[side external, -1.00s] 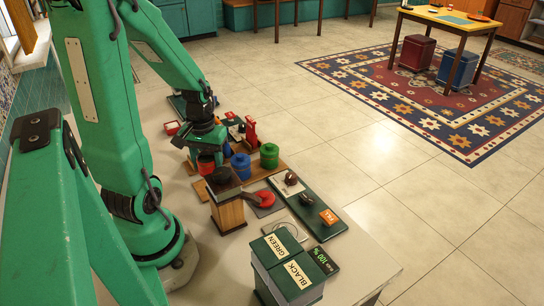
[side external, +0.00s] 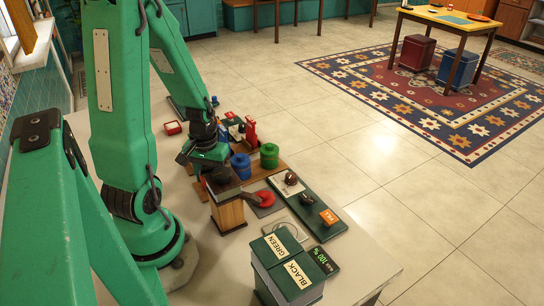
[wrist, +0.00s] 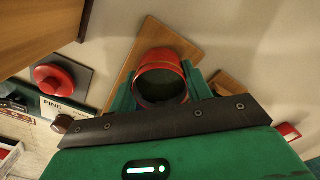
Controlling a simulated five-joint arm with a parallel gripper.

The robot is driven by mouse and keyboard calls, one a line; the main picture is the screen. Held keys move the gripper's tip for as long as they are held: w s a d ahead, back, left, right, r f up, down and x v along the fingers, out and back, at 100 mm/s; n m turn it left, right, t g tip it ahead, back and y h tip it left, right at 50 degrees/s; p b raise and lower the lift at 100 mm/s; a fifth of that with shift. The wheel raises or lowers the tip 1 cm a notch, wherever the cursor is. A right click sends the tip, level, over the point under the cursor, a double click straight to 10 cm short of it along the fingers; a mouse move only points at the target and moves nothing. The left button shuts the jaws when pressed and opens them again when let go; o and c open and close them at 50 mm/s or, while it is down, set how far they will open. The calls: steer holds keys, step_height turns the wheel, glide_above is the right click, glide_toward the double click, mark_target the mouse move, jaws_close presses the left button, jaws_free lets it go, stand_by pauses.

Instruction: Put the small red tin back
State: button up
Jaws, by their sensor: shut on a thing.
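The small red tin (wrist: 161,77) is between the green fingers of my gripper (wrist: 162,95) in the wrist view, its round end facing the camera. The fingers are shut on it. In the side view my gripper (side external: 207,158) is low over the work surface, just left of the blue tin (side external: 240,166). The red tin is mostly hidden there behind the dark-topped wooden box. A green tin (side external: 269,156) stands right of the blue one on a wooden board (side external: 258,173). I cannot tell whether the red tin touches the surface below.
The dark-topped wooden box (side external: 228,210) stands close in front of my gripper. A red round piece on a dark plate (side external: 264,199) lies beside it. A small red box (side external: 172,128) lies behind.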

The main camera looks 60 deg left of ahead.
steer(key=shift+f, duration=0.15)
steer(key=o, duration=1.1)
step_height(320, 180, up, 12)
stand_by(0.7)
stand_by(0.5)
